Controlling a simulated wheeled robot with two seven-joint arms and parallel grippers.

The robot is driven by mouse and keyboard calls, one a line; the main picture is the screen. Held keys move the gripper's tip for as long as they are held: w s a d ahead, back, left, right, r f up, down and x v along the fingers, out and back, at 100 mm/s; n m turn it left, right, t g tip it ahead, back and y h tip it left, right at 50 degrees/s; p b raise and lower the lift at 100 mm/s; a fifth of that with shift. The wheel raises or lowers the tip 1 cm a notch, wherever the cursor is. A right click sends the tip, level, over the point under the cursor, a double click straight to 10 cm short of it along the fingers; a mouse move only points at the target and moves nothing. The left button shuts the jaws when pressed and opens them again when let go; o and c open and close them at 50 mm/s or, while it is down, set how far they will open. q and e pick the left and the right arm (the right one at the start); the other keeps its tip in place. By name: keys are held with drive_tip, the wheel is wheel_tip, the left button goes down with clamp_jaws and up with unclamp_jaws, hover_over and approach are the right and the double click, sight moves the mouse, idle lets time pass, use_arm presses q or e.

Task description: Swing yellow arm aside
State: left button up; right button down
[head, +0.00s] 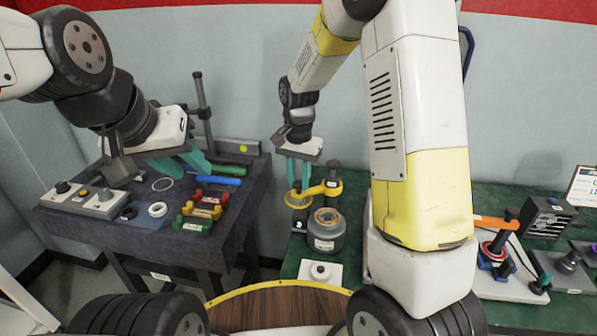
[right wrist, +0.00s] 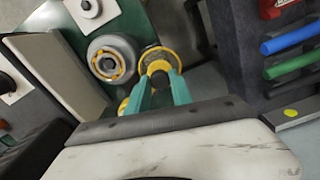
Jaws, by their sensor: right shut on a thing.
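The yellow arm (head: 322,188) reaches left from a dark post (head: 334,176) to a yellow ring over a small black base, behind a grey round pot (head: 325,238) with an orange ring on top. My right gripper (head: 298,186) points down and is shut on the yellow arm near its ring end. In the right wrist view, yellow shows between the teal fingertips of my right gripper (right wrist: 159,80), beside the pot (right wrist: 112,61). My left gripper (head: 200,162) is over the blue-grey table at the left, away from the arm; its finger gap is unclear.
The left table (head: 140,238) holds red, yellow and green clamps (head: 203,210), a blue handle (head: 217,181), white rings and button boxes. A white button plate (head: 320,271) lies in front of the pot. A red-and-blue device (head: 495,255) stands farther right.

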drive_tip(key=shift+w+a+m, duration=0.15)
drive_tip(key=shift+w+m, duration=0.55)
drive_tip(key=shift+w, duration=0.1)
drive_tip(key=shift+r, duration=0.1)
drive_tip(key=c, duration=1.1)
unclamp_jaws()
drive_tip(key=shift+c, duration=0.2)
wheel_tip(320, 180, up, 8)
